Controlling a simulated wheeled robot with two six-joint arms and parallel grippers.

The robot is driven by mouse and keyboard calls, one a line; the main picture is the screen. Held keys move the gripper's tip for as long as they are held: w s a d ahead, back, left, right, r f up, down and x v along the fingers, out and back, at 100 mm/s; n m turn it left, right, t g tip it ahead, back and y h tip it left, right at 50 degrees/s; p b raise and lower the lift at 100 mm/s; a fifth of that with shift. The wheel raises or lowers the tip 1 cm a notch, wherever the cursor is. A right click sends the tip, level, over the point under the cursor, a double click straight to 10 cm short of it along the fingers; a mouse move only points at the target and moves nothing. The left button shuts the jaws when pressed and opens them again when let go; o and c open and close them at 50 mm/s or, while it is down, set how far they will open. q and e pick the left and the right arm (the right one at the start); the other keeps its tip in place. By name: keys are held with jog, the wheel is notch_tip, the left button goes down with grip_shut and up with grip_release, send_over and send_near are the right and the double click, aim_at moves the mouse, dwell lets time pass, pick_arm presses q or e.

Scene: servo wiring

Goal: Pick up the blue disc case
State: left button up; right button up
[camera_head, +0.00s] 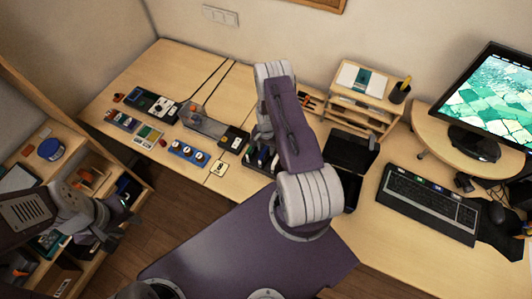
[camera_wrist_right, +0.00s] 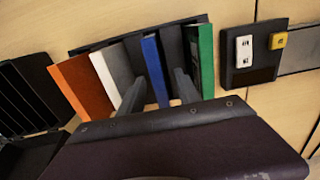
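The blue disc case (camera_wrist_right: 155,70) stands in a dark rack (camera_wrist_right: 85,47) in the right wrist view, in a row with an orange case (camera_wrist_right: 82,88), a white case (camera_wrist_right: 104,78), grey and dark cases, and a green case (camera_wrist_right: 206,60). My right gripper (camera_wrist_right: 160,88) is open, with one finger on each side of the blue case and gaps visible. In the head view my right arm hides most of the rack and the gripper's fingertips. My left gripper (camera_head: 112,222) is low at the left by the shelf; its finger opening is unclear.
A black open case (camera_head: 350,152) lies right of my right arm, before a wooden organizer (camera_head: 362,98). A keyboard (camera_head: 432,203) and monitor (camera_head: 492,95) are further right. Electronic modules (camera_head: 188,152) and cables lie left. A shelf (camera_head: 75,165) stands near my left arm.

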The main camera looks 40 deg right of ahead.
grip_shut()
dwell(1.4)
